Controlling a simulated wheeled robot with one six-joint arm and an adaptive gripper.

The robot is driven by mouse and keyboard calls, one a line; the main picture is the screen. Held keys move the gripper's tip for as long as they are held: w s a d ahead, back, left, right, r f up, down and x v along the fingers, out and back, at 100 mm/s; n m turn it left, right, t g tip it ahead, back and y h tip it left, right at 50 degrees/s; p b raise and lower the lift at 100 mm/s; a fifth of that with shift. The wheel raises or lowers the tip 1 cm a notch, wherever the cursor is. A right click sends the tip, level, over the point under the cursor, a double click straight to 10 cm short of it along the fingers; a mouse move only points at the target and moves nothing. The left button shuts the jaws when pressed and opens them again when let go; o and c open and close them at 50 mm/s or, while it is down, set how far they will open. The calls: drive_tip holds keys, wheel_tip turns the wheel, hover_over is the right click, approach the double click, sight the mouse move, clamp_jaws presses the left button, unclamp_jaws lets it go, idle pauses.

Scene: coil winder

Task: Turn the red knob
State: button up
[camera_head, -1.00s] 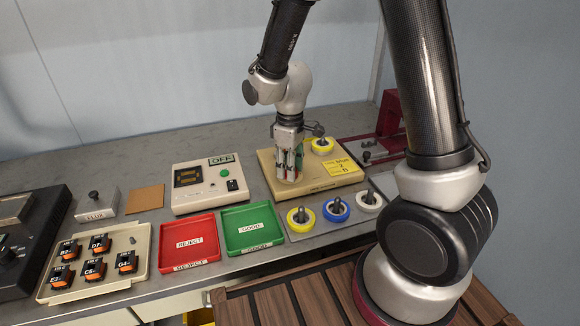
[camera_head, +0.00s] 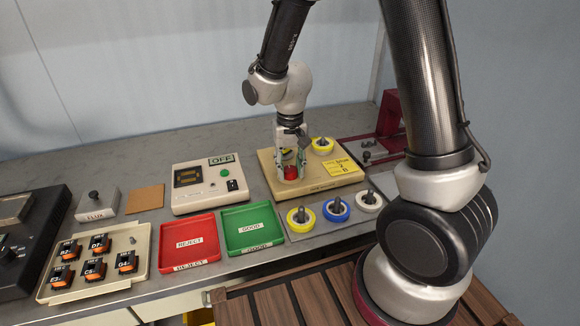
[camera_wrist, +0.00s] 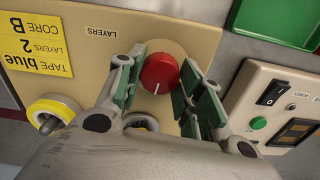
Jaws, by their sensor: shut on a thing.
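My gripper (camera_wrist: 160,82) is shut on the red knob, with one green-padded finger on each side. In the head view my gripper (camera_head: 290,160) reaches straight down onto the winder (camera_head: 318,184), and the red knob (camera_head: 290,172) shows between its fingers.
A yellow-ringed spool (camera_wrist: 52,113) and a yellow note (camera_wrist: 38,45) are on the winder. The OFF tester box (camera_head: 208,187) stands left of it. Green (camera_head: 227,246) and red (camera_head: 164,263) trays and several spools are in front. A dark red stand (camera_head: 392,113) is behind right.

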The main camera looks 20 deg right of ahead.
sight(290, 169)
drive_tip(key=shift+w+m, duration=0.1)
drive_tip(key=shift+m, duration=2.1)
drive_tip(key=o, duration=1)
drive_tip(key=shift+o, duration=0.2)
drive_tip(key=shift+r, duration=0.1)
wheel_tip(290, 169, up, 12)
